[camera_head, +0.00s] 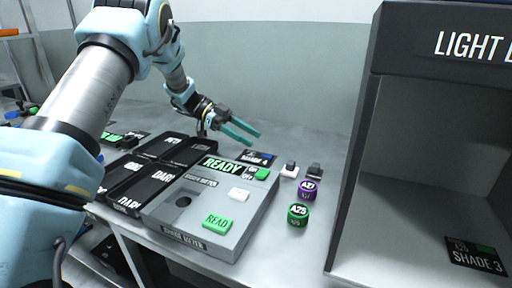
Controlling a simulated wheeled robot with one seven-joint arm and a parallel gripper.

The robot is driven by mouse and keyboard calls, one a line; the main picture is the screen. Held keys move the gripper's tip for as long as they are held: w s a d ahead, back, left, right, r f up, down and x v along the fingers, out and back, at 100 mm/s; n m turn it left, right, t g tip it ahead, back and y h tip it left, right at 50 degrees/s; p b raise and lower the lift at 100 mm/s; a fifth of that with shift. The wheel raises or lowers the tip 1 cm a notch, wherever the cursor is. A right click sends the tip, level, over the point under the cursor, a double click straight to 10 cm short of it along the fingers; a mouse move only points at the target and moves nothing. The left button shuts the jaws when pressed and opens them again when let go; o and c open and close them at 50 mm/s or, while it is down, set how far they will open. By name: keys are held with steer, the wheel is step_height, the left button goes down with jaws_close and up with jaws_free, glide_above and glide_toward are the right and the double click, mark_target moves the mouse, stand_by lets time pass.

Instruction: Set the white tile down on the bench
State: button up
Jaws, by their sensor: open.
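A small white tile (289,171) with a dark knob on top sits flat on the grey bench (330,150), behind and right of the grey meter. My gripper (255,139) is open, with two teal fingers apart and nothing between them. It is above the bench, left of and higher in the picture than the tile, and not touching it.
The grey meter (165,218) shows a green READY sign and READ button. A dark knobbed block (315,171), purple puck (308,189) and green puck (298,214) stand nearby. Black trays (128,190) are left; the light booth (350,150) is right.

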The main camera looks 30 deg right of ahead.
steer(key=shift+w+a+r, duration=0.1)
steer(key=shift+w+a, duration=0.05)
steer(key=shift+w, duration=0.05)
steer(key=w+a+r+n+t+h, duration=0.2)
steer(key=w+r+n+t+h, duration=0.15)
steer(key=w+t, duration=0.35)
steer(key=w+a+r+n+t+h, duration=0.2)
steer(key=w+r+n+t+h, duration=0.25)
steer(key=w, duration=0.45)
steer(key=w+a+f+n+t+y, duration=0.1)
steer(key=w+a+n+t+y, duration=0.2)
steer(key=a+n+t+y, duration=0.5)
steer(key=w+a+f+n+t+y, duration=0.1)
steer(key=w+a+n, duration=0.15)
steer(key=a, duration=1.05)
steer(key=s+a+f+n+g+y, duration=0.1)
steer(key=s+a+f+n+y, duration=0.15)
steer(key=s+a, duration=0.3)
steer(key=s+a+f+n+g+y, duration=0.1)
steer(key=s+a+f+n+y, duration=0.2)
steer(key=a, duration=0.4)
steer(key=s+a+f+n+g, duration=0.1)
steer(key=s+a+n+g, duration=0.1)
steer(key=s, duration=0.7)
steer(key=s+a+f+n+g, duration=0.1)
steer(key=s+a+n+g, duration=0.1)
steer(key=s, duration=0.7)
steer(key=shift+s+a+f+g+y, duration=0.15)
steer(key=shift+a+f+g+y, duration=0.2)
steer(key=shift+a+g, duration=0.35)
